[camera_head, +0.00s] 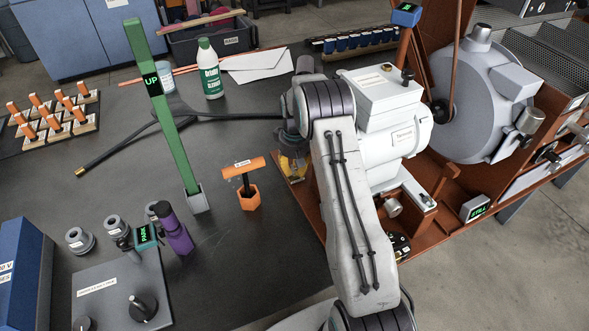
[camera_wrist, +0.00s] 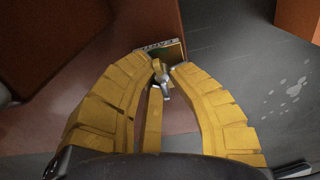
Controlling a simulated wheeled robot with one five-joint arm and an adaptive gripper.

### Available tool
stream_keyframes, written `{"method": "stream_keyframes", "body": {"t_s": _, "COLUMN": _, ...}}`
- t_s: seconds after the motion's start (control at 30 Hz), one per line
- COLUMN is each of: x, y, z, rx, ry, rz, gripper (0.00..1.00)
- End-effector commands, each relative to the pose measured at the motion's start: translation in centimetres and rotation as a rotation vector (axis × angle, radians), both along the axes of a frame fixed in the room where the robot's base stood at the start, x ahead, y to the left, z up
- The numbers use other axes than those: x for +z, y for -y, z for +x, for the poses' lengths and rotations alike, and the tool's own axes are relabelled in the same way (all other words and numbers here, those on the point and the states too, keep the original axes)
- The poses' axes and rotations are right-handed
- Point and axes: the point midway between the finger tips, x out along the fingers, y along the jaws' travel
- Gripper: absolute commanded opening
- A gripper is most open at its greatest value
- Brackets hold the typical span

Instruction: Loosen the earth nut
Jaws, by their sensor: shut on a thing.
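The earth nut (camera_wrist: 161,76) is a small grey metal piece in the wrist view, in front of a small plate lettered like "EARTH" (camera_wrist: 158,45). My gripper (camera_wrist: 165,69) has yellow segmented fingers, one on each side of the nut, with their tips closed in on it. In the head view my gripper (camera_head: 292,166) is low at the left edge of the brown machine frame, partly behind my arm. The nut itself cannot be made out there.
A white motor housing (camera_head: 401,135) and a round grey drum (camera_head: 470,100) stand on the brown frame (camera_head: 447,222) at right. An orange T-handle tool (camera_head: 243,168) stands in a holder on the dark bench. A green post (camera_head: 163,105) marked "UP" rises left of it.

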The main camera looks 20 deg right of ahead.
Motion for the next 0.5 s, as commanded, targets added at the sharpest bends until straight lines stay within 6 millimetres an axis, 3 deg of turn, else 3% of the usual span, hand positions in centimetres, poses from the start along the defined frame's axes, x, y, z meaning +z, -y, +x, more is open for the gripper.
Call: {"method": "stream_keyframes", "body": {"t_s": 0.5, "x": -0.07, "y": -0.29, "z": 0.00, "rx": 0.053, "ry": -0.002, "rz": 0.001, "gripper": 0.00}}
